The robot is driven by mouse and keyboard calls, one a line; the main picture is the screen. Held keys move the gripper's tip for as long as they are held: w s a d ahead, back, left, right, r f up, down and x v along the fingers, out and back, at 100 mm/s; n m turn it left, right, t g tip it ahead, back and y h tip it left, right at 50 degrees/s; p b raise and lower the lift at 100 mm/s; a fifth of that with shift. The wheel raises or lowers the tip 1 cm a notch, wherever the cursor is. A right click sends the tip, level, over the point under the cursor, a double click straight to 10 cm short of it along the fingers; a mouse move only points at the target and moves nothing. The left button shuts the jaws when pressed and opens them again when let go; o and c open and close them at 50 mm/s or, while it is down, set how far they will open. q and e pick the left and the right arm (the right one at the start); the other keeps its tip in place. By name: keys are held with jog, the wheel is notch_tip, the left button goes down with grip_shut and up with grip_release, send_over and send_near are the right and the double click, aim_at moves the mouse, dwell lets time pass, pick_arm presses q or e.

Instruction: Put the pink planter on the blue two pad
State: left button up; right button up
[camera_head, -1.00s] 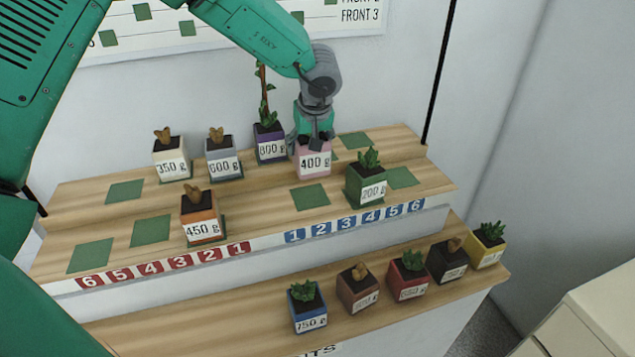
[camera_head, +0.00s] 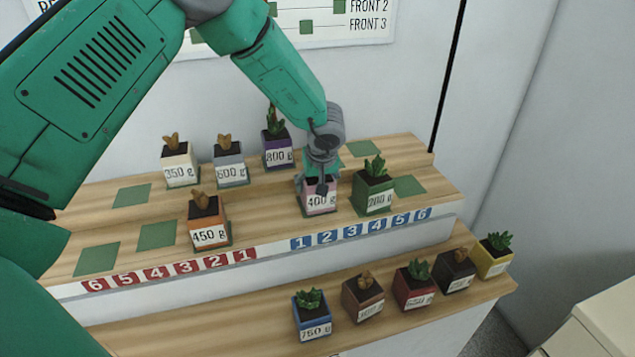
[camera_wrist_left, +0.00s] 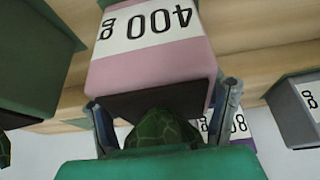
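The pink planter (camera_head: 319,199), labelled 400 g, is at the front row of the upper shelf, above the blue 1 and 2 labels (camera_head: 324,238). The green pad there (camera_head: 303,206) shows only as thin edges around its base. I cannot tell whether the base rests on the pad or hovers just over it. My left gripper (camera_head: 319,184) is over the planter from above. In the left wrist view its fingers lie along both sides of the pink planter (camera_wrist_left: 155,65), shut on it, with the plant between them. My right gripper is not in view.
The green 200 g planter (camera_head: 373,190) stands close on the right. The orange planter (camera_head: 207,222) is to the left. White, grey and purple (camera_head: 278,149) planters stand behind. Several planters line the lower shelf, including a blue one (camera_head: 312,315). Empty pads (camera_head: 157,236) lie at left.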

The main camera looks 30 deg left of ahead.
pick_arm(q)
jog(key=o, duration=0.5)
jog(key=shift+c, duration=0.2)
jog(key=shift+a, duration=0.25)
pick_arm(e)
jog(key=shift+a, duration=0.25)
pick_arm(q)
jog(key=shift+a, duration=0.1)
jog(key=shift+r, duration=0.1)
jog(key=v, duration=1.1)
jog(key=shift+d, duration=0.2)
jog(key=shift+s+r, duration=0.2)
jog(key=shift+r, duration=0.2)
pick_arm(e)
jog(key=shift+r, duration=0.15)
pick_arm(q)
jog(key=shift+d, duration=0.1)
